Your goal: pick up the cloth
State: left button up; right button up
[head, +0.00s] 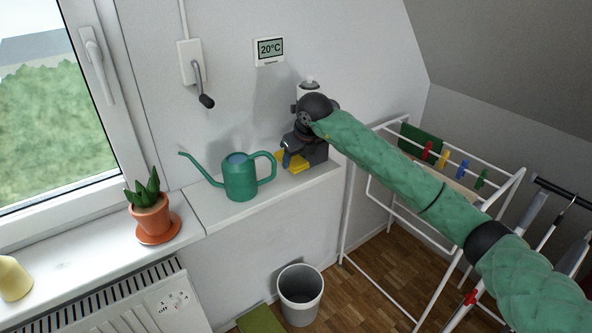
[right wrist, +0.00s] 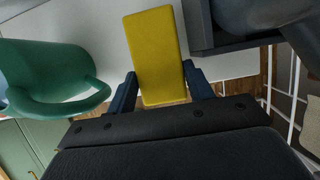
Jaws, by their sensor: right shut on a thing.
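The cloth is a flat yellow folded piece (head: 293,161) at the right end of the white window sill, beside the green watering can (head: 240,178). My right gripper (head: 287,158) reaches down to it from above, partly hiding it. In the right wrist view the cloth (right wrist: 155,50) lies between the two dark blue fingers (right wrist: 161,90), and the gripper is shut on it. I cannot tell whether the cloth touches the sill or is slightly lifted. My left gripper is not in view.
The watering can's handle (right wrist: 75,105) is close left of the gripper; a dark grey object (right wrist: 235,25) is close on the right. A potted plant (head: 151,215) stands farther left on the sill. A bin (head: 300,296) and drying rack (head: 346,215) stand below.

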aim_at(296, 160)
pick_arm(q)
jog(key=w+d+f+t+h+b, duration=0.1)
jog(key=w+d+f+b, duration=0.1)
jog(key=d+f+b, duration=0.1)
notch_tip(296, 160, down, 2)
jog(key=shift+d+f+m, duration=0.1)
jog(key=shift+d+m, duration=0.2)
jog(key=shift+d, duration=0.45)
pick_arm(e)
notch_tip(296, 160, up, 13)
jog(key=shift+r, duration=0.2)
jog(key=shift+o, duration=1.3)
jog(key=shift+c, duration=0.5)
